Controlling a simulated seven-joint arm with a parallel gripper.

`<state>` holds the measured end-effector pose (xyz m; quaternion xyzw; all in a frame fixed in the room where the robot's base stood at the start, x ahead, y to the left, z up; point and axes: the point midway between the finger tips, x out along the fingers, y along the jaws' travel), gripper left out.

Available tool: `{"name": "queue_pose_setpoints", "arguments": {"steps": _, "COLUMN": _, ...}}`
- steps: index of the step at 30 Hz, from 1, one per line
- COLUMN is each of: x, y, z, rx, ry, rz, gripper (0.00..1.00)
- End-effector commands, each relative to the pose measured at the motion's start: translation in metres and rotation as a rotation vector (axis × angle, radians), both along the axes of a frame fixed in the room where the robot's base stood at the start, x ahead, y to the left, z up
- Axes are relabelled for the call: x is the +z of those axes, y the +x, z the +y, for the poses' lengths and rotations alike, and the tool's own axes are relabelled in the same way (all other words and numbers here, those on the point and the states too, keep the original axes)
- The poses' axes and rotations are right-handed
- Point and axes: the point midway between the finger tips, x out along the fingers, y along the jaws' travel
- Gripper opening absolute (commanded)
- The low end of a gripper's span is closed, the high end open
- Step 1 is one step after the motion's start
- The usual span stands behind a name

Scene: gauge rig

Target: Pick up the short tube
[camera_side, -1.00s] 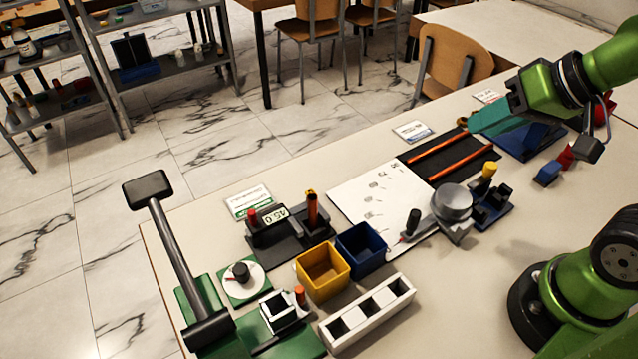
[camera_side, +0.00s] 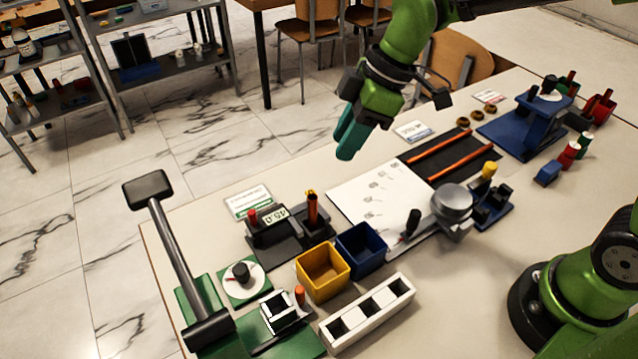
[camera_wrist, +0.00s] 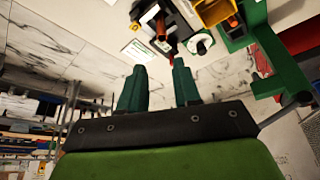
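My gripper (camera_side: 350,142) hangs in the air above the far edge of the table, beyond the white sheet. In the wrist view my gripper (camera_wrist: 159,72) has its two teal fingers apart with nothing between them. A copper-orange tube (camera_side: 312,208) stands upright in a black fixture with a numeric display (camera_side: 276,217); it also shows in the wrist view (camera_wrist: 161,30). A smaller orange tube (camera_side: 300,295) stands by the white-and-black block on the green base. I cannot tell for certain which one is the short tube. My gripper touches neither.
Yellow (camera_side: 323,271) and blue (camera_side: 361,250) open boxes stand near the fixture, with a white slotted block (camera_side: 367,314) in front. Long orange rods (camera_side: 459,158) lie on a black mat. The white sheet (camera_side: 372,195) is mostly clear.

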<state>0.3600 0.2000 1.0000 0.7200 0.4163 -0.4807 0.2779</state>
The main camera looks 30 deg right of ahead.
Motion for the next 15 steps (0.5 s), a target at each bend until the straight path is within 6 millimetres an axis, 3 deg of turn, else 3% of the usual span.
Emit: {"name": "queue_pose_setpoints", "arguments": {"steps": 15, "x": -0.093, "y": 0.017, "z": 0.033, "rx": 0.002, "ry": -0.001, "rz": 0.005, "gripper": 0.32}}
